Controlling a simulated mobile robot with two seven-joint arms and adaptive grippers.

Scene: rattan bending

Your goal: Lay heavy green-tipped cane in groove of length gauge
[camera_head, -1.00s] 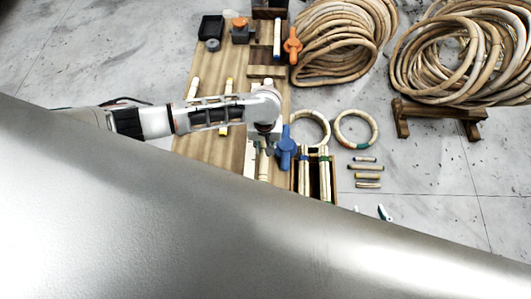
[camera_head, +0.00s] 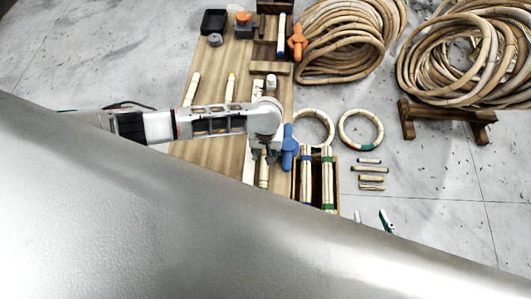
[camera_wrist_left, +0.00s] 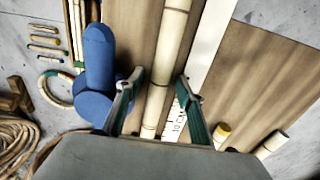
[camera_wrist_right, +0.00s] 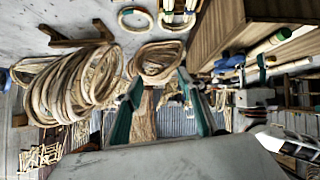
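In the left wrist view a pale jointed cane (camera_wrist_left: 168,55) runs between the parted fingers of my left gripper (camera_wrist_left: 161,80). Gaps show on both sides; its ends and any green tip are out of sight. A white length scale (camera_wrist_left: 207,45) marked "10 CM" lies beside it; whether the cane is in the groove cannot be told. In the head view my left gripper (camera_head: 262,155) is over the cane and scale, partly hidden. Green-banded canes (camera_head: 327,165) stand in a wooden box. My right gripper (camera_wrist_right: 158,78) is open and empty, away from the table; its fingertips show in the head view (camera_head: 372,216).
A blue clamp handle (camera_head: 289,147) is close beside the left gripper. A yellow-tipped cane (camera_head: 229,88) lies on the wooden table (camera_head: 215,65). Cane rings (camera_head: 361,130), short pieces (camera_head: 370,169) and big coils (camera_head: 350,40) are to the right. My own arm blocks the lower head view.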

